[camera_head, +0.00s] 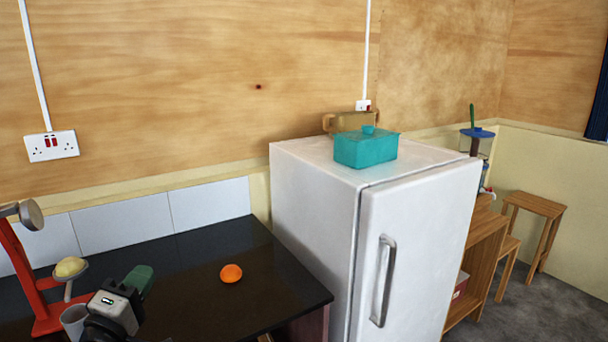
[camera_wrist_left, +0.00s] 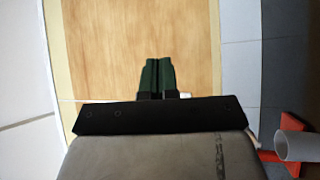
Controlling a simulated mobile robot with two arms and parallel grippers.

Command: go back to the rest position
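My left gripper (camera_head: 142,280) is over the black counter at the lower left of the head view, its dark green fingers pointing away from me. In the left wrist view the two green fingers (camera_wrist_left: 158,76) lie side by side, shut, with nothing visible between them. The gripper appears just right of a grey cup and left of an orange (camera_head: 231,273), apart from the orange. My right gripper is not in view.
A red juicer stand (camera_head: 28,275) with a yellow fruit (camera_head: 70,267) and the grey cup (camera_head: 73,320) stand at the left. A white fridge (camera_head: 315,220) with a teal box (camera_head: 366,149) on top stands right of the counter (camera_head: 200,300). Wooden stools (camera_head: 535,204) are farther right.

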